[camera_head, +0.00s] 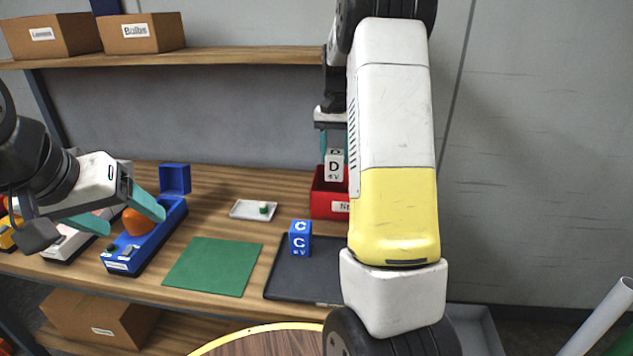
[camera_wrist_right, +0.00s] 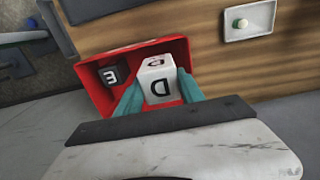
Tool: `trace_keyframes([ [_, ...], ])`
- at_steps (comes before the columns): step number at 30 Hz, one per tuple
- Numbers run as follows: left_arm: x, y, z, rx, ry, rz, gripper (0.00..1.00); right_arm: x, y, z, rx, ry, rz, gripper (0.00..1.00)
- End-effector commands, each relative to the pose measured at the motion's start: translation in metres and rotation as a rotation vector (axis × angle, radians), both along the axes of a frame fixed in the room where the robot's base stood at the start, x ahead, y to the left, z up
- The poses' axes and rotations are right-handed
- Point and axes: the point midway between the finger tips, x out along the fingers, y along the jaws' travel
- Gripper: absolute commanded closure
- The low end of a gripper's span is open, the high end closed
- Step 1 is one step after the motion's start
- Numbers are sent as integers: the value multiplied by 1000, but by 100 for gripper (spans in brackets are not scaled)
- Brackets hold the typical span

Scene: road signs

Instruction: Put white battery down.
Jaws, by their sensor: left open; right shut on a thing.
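The white battery (camera_head: 334,166) is a block marked with a black D. It is held between the teal fingers of my right gripper (camera_wrist_right: 158,92), at the opening of the red bin (camera_head: 325,200). In the right wrist view the white battery (camera_wrist_right: 160,80) shows with the red bin (camera_wrist_right: 103,55) behind and around it. Whether it touches the bin floor cannot be told. My left gripper (camera_head: 128,213) is open at the left, over the blue device with an orange dome (camera_head: 140,222).
A black block (camera_wrist_right: 112,75) lies in the red bin. A blue battery (camera_head: 300,238) stands on the dark mat (camera_head: 290,275). A green mat (camera_head: 212,266) and a white tray (camera_head: 243,211) lie nearby. A shelf (camera_head: 230,56) with cardboard boxes spans above. My right arm hides the table's right side.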

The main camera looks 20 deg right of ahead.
Motion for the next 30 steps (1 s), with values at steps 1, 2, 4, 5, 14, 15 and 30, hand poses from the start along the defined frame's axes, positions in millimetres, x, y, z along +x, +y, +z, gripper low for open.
trace_keyframes([
  [1, 0, 0, 0, 0, 0, 0, 29, 3, -1, -6, 0, 1, 1, 100],
  [2, 0, 0, 0, 0, 0, 0, 29, 2, -1, -12, 1, 3, 1, 100],
  [4, 0, 0, 0, 0, 0, 0, 29, 1, 0, -25, 1, 3, 1, 100],
  [5, 0, 0, 0, 0, 0, 0, 29, 1, 0, -29, 1, 3, 1, 100],
  [14, 0, 0, 0, 0, 0, 0, 29, 2, -1, -65, 0, -1, 0, 100],
  [15, 0, 0, 0, 0, 0, 0, 29, 2, -1, -67, 0, -1, 0, 100],
  [30, 0, 0, 0, 0, 0, 0, 29, 6, -2, -115, 1, -3, 1, 100],
])
